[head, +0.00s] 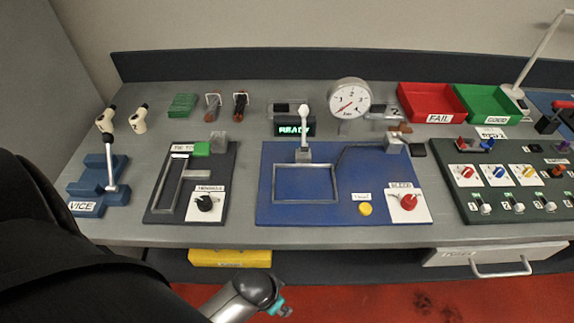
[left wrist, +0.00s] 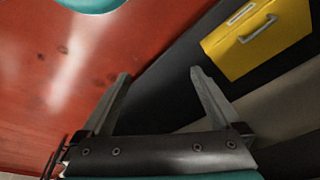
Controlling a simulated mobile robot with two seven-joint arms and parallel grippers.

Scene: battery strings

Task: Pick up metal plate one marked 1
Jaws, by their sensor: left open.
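A small metallic plate-like piece (head: 281,108) lies at the back of the bench, left of the round gauge; I cannot read a mark on it. A second metallic piece with a label reading 2 (head: 394,112) lies right of the gauge. I cannot tell for certain which piece is marked 1. My left gripper (left wrist: 159,76) is open and empty in the left wrist view, below the bench top near the yellow drawer, away from both pieces. Its fingers cannot be made out in the head view. My right gripper is not in view.
The bench (head: 240,236) has its front edge above a yellow drawer (head: 229,258). A vice (head: 98,187), grey fixture board (head: 160,204), blue board (head: 275,212) and switch panel (head: 520,180) stand on it. A gauge (head: 349,98), red bin (head: 432,103) and green bin (head: 487,104) are behind.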

